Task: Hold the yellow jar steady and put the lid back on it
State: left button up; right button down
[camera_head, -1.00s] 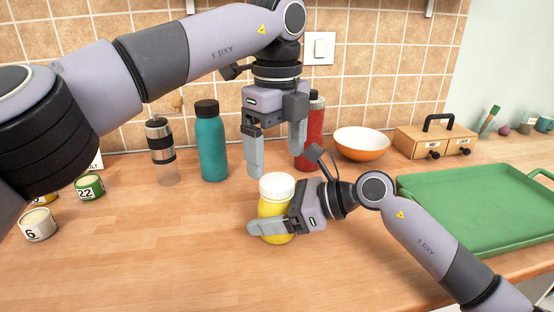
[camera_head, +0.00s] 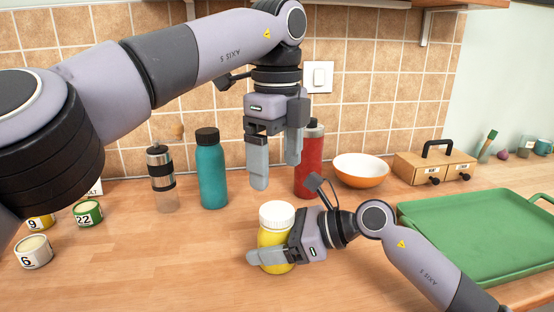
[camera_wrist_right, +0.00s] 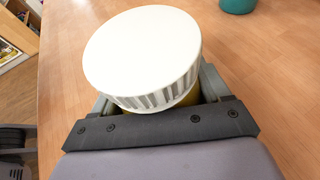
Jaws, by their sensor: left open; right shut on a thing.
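The yellow jar (camera_head: 274,241) stands upright on the wooden counter. The white lid (camera_head: 277,212) sits on its top and looks level in the head view. In the right wrist view the round lid (camera_wrist_right: 143,52) covers most of the jar (camera_wrist_right: 188,101), and I cannot tell whether it is fully tightened. My right gripper (camera_head: 264,254) is shut around the jar's body from the right; its far finger is mostly hidden. My left gripper (camera_head: 276,176) is open and empty, pointing down above the lid with clear space between them.
A teal bottle (camera_head: 212,172), clear shaker (camera_head: 163,183) and red bottle (camera_head: 310,165) stand behind the jar. An orange bowl (camera_head: 361,170), wooden drawer box (camera_head: 435,168) and green tray (camera_head: 480,232) are to the right. Numbered tins (camera_head: 34,252) stand left. The counter's front left is clear.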

aim_at(277, 209)
pick_arm(q)
jog(key=shift+f, duration=4)
jog(key=c, duration=1.1)
jog(key=shift+m, duration=1.6)
jog(key=o, duration=1.2)
jog(key=shift+c, duration=0.2)
